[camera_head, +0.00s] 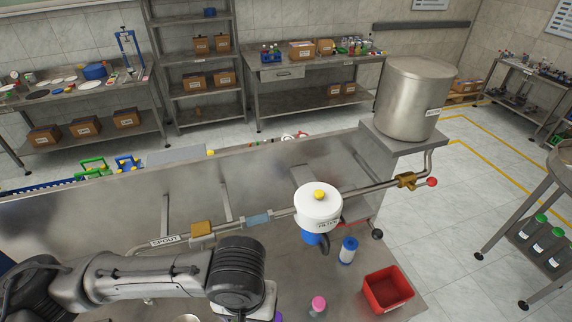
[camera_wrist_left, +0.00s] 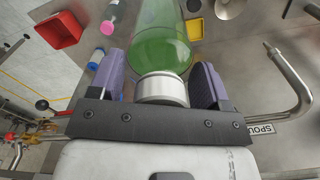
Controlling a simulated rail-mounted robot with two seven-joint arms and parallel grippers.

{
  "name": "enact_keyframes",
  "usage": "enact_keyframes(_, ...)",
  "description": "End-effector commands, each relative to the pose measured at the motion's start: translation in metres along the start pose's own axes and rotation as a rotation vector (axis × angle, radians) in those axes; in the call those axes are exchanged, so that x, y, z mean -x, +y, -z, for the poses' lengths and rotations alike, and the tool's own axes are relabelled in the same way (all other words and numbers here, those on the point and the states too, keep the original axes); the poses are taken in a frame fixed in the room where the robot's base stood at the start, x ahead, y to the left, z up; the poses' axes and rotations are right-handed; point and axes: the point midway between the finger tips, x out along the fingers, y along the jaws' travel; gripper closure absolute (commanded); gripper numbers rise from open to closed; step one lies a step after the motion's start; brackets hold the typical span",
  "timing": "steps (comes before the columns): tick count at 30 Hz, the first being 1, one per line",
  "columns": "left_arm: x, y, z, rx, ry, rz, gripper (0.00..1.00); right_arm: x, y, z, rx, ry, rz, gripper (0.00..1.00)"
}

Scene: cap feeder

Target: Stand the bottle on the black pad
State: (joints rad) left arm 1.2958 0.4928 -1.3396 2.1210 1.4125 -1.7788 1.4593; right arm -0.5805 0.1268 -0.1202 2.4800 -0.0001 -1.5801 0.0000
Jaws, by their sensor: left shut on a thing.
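In the left wrist view a clear bottle with green contents (camera_wrist_left: 158,40) and a white cap or collar (camera_wrist_left: 160,88) is between the two purple fingers of my left gripper (camera_wrist_left: 160,78). The gripper is shut on the bottle near the white end. The bottle's far end runs out of the top of that view. In the head view my left wrist hangs over the bench at the bottom, and it hides the bottle and most of the gripper. I cannot make out a black pad in either view. My right gripper is not in view.
A pipe with a white filter housing (camera_head: 318,208) and a spout label (camera_head: 165,241) runs behind. A yellow item (camera_wrist_left: 194,29) lies beyond the bottle.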

Motion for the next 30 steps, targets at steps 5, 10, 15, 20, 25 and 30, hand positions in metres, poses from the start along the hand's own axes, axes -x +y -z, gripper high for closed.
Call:
enact_keyframes(5, 0.002, 0.004, -0.007, -0.079, 0.002, -0.001, 0.92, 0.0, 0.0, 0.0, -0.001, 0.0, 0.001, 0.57)
enact_keyframes(10, 0.003, -0.006, -0.01, -0.1, 0.001, 0.0, 0.92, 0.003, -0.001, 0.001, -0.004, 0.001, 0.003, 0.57)
enact_keyframes(15, 0.008, -0.019, -0.011, -0.099, 0.001, 0.0, 0.92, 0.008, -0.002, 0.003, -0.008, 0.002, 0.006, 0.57)
enact_keyframes(20, 0.016, -0.035, -0.013, -0.082, 0.001, 0.0, 0.92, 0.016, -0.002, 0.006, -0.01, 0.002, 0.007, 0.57)
enact_keyframes(25, 0.031, -0.062, -0.013, -0.034, 0.001, 0.001, 0.92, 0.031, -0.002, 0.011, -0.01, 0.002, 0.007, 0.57)
enact_keyframes(30, 0.051, -0.096, -0.015, 0.036, 0.002, 0.0, 0.92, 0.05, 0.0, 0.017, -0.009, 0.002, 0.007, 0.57)
